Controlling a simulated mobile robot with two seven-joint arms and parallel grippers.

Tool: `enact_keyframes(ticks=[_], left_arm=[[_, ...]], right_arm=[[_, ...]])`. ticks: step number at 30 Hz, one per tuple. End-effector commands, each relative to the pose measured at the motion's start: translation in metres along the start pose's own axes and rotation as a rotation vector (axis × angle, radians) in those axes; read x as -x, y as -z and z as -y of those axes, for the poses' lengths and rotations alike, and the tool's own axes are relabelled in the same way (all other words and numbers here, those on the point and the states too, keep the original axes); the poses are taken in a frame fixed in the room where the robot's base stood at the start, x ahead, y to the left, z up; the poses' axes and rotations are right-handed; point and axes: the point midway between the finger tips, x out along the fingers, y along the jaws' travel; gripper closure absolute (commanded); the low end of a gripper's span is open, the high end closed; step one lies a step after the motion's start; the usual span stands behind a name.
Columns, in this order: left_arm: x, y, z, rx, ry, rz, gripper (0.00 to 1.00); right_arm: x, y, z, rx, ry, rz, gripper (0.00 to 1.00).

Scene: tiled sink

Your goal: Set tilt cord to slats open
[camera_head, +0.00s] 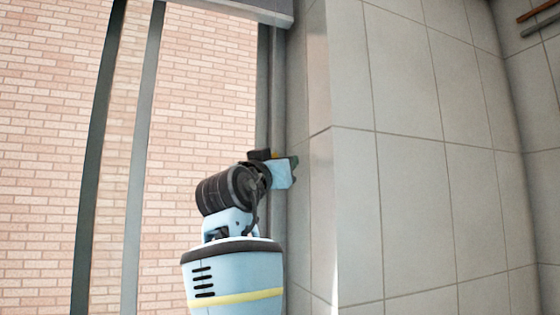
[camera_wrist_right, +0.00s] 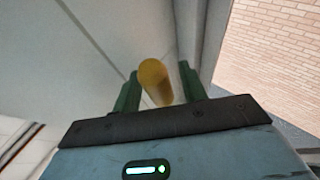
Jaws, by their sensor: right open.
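A yellow cylindrical piece (camera_wrist_right: 155,82), perhaps the end of the tilt cord, shows in the right wrist view. It lies between the two dark green fingers of my right gripper (camera_wrist_right: 159,84), with visible gaps on both sides. The fingers are open and not closed on it. In the head view my right gripper (camera_head: 293,166) is beside the window's right edge, next to the tiled wall. A thin cord and separate slats cannot be made out. My left gripper is not in view.
A grey horizontal box (camera_head: 250,8) crosses the top of the window. The window frame (camera_head: 138,160) stands before a brick wall (camera_head: 205,90). The tiled wall (camera_head: 400,80) is close to the right of my gripper. Brown bars (camera_head: 540,11) are at the upper right.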

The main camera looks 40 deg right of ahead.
Motion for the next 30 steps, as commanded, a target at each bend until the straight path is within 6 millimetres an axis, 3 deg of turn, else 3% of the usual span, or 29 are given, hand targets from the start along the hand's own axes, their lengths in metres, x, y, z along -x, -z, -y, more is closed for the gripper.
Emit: enact_keyframes(ticks=[8,18,26,30], left_arm=[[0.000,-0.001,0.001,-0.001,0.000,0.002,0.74],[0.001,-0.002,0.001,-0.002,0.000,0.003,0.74],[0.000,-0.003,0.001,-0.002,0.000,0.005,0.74],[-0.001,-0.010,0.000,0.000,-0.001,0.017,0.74]], right_arm=[[-0.002,-0.001,0.001,0.001,0.001,0.001,0.58],[-0.002,-0.001,0.001,0.001,0.001,0.000,1.00],[-0.001,-0.004,0.001,0.001,0.001,0.001,1.00],[0.007,-0.026,0.003,0.004,0.002,0.003,1.00]])
